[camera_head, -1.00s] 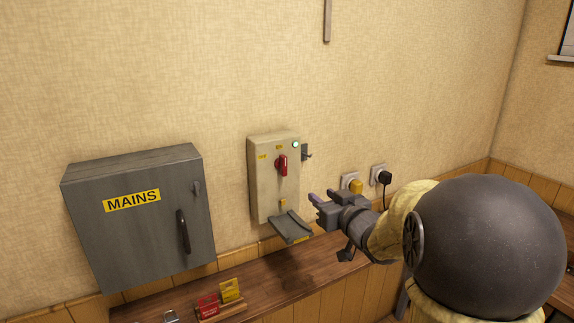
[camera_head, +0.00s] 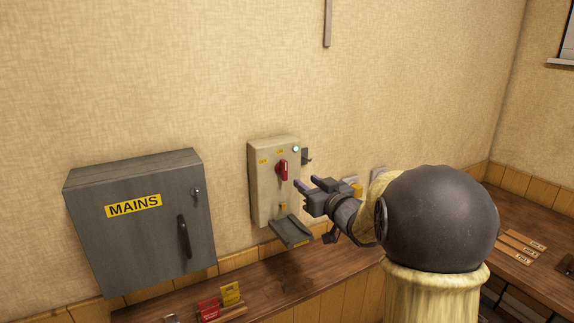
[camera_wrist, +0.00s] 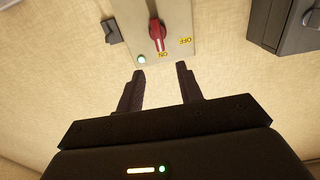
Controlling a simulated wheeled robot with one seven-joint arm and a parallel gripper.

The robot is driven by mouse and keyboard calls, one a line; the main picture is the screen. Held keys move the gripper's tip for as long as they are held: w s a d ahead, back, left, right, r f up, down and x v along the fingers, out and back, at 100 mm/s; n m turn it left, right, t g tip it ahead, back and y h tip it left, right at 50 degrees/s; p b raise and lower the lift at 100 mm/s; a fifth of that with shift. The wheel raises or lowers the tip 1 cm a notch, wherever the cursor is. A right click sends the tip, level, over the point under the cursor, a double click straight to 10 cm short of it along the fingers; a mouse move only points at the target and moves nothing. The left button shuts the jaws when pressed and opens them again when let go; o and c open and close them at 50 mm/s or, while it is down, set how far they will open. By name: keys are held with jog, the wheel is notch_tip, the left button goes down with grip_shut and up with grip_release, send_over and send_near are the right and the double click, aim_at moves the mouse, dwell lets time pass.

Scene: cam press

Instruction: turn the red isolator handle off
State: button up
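The red isolator handle (camera_head: 283,170) is on the front of a cream isolator box (camera_head: 262,190) on the wall. In the wrist view the handle (camera_wrist: 156,34) lies ahead of my fingertips, with yellow labels "ON" (camera_wrist: 163,54) and "OFF" (camera_wrist: 185,41) beside it. The handle's narrow end points toward the "ON" label. My gripper (camera_head: 307,182) is just right of the box in the head view. In the wrist view my gripper (camera_wrist: 160,70) has its two fingers apart with nothing between them. It is not touching the handle.
A green lamp (camera_head: 296,149) is lit on the box. An open grey flap (camera_head: 291,231) juts out below it. A grey "MAINS" cabinet (camera_head: 140,225) hangs to the left. A wooden bench (camera_head: 275,270) with red (camera_head: 209,308) and yellow (camera_head: 230,293) cards runs below.

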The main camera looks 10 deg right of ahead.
aim_at(286, 166)
jog(key=p+x, duration=0.3)
jog(key=x, duration=0.8)
jog(key=shift+w+a, duration=0.15)
jog(key=shift+w, duration=0.2)
grip_shut()
